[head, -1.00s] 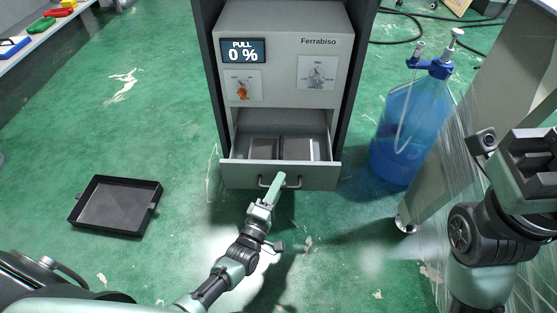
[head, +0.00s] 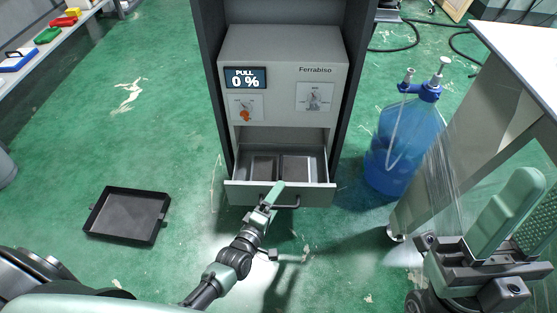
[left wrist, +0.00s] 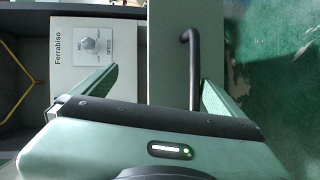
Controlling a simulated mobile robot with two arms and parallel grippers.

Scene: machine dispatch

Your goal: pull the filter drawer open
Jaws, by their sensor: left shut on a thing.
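The filter drawer (head: 237,193) is a grey drawer at the bottom of the grey Ferrabiso machine (head: 283,50). It stands partly out, and dark grey panels (head: 300,167) show inside it. My left gripper (head: 272,197) is at the drawer front and shut on its dark bar handle (head: 291,206). In the left wrist view the handle (left wrist: 193,70) lies between the two green fingers, nearer the right one. The machine's display (head: 246,78) reads PULL 0 %. My right gripper (head: 522,205) is at the right edge, fingers apart and empty, away from the machine.
A black tray (head: 128,214) lies on the green floor at left. A blue bottle (head: 391,150) with a pump stands right of the machine. A white-topped table (head: 520,65) is at right, with clear wrap at its side. Floor in front of the drawer is clear.

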